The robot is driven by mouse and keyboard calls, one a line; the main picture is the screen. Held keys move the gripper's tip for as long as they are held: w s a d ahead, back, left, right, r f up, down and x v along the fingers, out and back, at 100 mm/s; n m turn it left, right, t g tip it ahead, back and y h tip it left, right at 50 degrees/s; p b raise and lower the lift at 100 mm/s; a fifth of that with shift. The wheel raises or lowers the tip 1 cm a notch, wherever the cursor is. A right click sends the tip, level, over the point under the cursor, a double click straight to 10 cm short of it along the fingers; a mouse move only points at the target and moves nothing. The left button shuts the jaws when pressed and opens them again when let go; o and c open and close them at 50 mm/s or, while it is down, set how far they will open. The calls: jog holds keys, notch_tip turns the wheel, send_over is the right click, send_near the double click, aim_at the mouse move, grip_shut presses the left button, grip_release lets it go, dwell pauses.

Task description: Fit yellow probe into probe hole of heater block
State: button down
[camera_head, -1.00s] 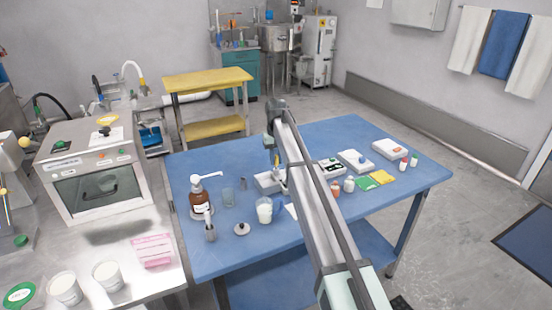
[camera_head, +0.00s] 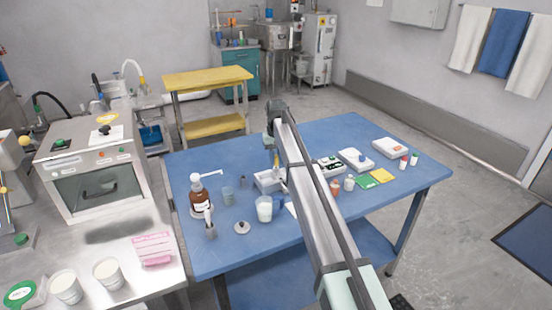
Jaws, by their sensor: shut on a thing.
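My gripper (camera_head: 270,146) hangs over the back middle of the blue table and points down. It is shut on a small, thin item with a yellowish part, which looks like the yellow probe (camera_head: 276,159). The probe is roughly upright above a pale grey-white box-like block (camera_head: 266,185), which may be the heater block. My arm hides the right side of this block. The probe hole is too small to make out, and I cannot tell whether the probe tip touches the block.
A brown pump bottle (camera_head: 199,201), a glass beaker (camera_head: 228,194) and a white-filled beaker (camera_head: 265,210) stand left of my arm. A small black-and-white device (camera_head: 331,166), a white scale-like device (camera_head: 356,160) and small jars stand to the right.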

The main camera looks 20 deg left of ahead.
jog(key=shift+c, duration=1.6)
grip_release()
jog(key=shift+r, duration=3.5)
jog(key=shift+d, duration=0.1)
